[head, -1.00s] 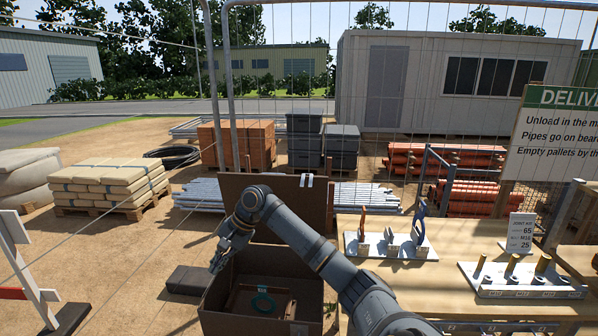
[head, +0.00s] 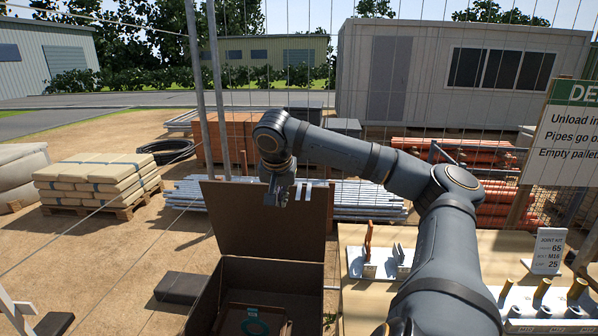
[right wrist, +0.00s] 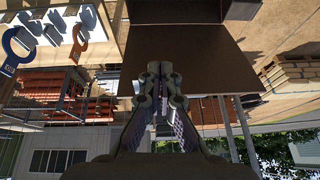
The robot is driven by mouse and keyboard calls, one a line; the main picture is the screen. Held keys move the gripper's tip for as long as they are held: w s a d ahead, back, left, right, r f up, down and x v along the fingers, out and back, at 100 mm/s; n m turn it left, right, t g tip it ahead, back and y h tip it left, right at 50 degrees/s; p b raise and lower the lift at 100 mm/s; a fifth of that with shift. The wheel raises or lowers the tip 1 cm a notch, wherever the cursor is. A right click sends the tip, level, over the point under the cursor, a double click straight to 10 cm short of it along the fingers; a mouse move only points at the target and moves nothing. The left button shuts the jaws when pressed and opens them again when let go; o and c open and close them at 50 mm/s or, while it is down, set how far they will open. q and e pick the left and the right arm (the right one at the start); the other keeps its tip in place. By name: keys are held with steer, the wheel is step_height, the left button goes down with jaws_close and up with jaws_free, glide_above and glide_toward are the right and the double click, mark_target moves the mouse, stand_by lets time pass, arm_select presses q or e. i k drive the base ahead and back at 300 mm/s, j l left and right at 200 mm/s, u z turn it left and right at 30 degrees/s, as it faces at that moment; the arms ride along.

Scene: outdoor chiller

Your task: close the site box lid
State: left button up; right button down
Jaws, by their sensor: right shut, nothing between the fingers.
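The site box (head: 275,270) is a dark brown open-topped box at the bottom centre of the head view. Its lid (head: 235,220) stands up at the back, wide open. A green ring (head: 256,325) lies inside the box. My right gripper (head: 276,196) is shut and empty, pointing down at the lid's top edge and covering part of it. In the right wrist view the shut fingers (right wrist: 163,72) overlap the lid (right wrist: 205,62). I cannot tell whether they touch it. My left gripper is not in view.
A wooden worktable (head: 355,300) with a tool rack (head: 380,262) and a peg board stands right of the box. Wire fencing and grey pipes (head: 352,200) are behind. A dark block (head: 180,288) lies on the ground at left. The sandy ground between block and bags is clear.

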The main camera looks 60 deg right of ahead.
mark_target(242, 225)
steer(key=i+l, duration=0.15)
steer(key=l, duration=0.25)
steer(key=i+l, duration=0.15)
steer(key=l, duration=0.25)
steer(key=i+l, duration=0.1)
steer(key=l, duration=0.3)
